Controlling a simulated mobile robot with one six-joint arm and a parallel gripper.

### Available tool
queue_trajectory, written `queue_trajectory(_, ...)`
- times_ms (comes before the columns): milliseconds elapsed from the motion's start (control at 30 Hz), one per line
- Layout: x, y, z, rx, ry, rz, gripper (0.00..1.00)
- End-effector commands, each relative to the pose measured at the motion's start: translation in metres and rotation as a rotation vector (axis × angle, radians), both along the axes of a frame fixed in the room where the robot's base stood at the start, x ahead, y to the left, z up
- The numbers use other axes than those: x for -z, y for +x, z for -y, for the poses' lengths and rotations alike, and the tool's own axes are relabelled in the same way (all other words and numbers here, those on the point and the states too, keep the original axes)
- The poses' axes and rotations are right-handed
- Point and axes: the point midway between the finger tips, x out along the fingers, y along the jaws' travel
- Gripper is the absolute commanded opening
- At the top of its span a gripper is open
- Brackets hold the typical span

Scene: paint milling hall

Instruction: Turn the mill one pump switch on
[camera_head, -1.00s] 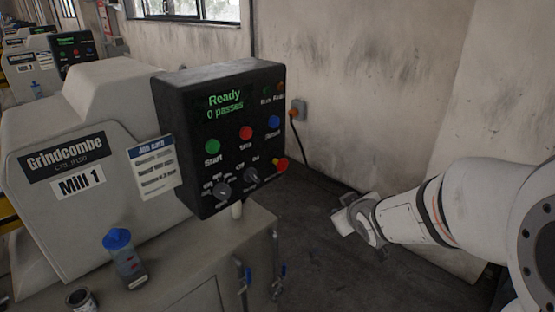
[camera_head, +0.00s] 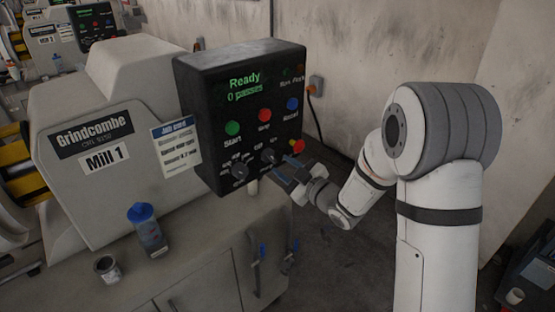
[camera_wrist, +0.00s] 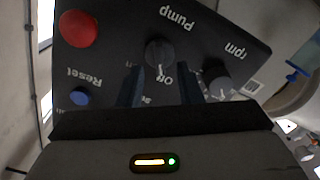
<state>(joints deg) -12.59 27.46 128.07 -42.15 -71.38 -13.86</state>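The mill one control panel (camera_head: 205,125) is a black box whose screen reads "Ready, 0 passes". The pump switch (camera_head: 268,156) is a dark round knob at its lower right. In the wrist view the picture is upside down; the pump switch (camera_wrist: 159,53) sits under the word "Pump", and its light pointer line appears to lie toward "Off". My gripper (camera_head: 285,168) is at the panel's lower right, close to the switch. In the wrist view my gripper (camera_wrist: 160,88) is open, its two dark fingers apart, with the knob beyond and between the tips. I cannot tell whether they touch it.
The rpm knob (camera_head: 239,172) is left of the pump switch. Start (camera_head: 232,128), Stop (camera_head: 264,115) and Reset (camera_head: 292,104) buttons sit above. A blue-capped bottle (camera_head: 148,235) and a can (camera_head: 107,268) stand on the cabinet.

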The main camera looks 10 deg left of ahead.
Motion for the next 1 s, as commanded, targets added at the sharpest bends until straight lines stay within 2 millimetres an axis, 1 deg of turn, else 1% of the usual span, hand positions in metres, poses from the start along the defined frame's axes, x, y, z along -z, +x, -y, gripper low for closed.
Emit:
queue_trajectory(33, -0.002, 0.004, -0.008, -0.003, 0.0, 0.0, 0.33)
queue_trajectory(100, -0.002, 0.011, -0.015, -0.001, 0.0, 0.0, 0.33)
queue_trajectory(233, -0.001, 0.018, -0.024, -0.001, 0.0, 0.0, 0.33)
queue_trajectory(567, 0.0, 0.021, -0.027, 0.001, 0.0, 0.0, 0.33)
queue_trajectory(900, 0.0, 0.021, -0.027, 0.001, 0.0, 0.0, 0.06)
queue_trajectory(967, 0.0, 0.021, -0.027, 0.001, 0.0, 0.0, 0.01)
queue_trajectory(1000, 0.0, 0.021, -0.027, 0.001, 0.0, 0.0, 0.0)
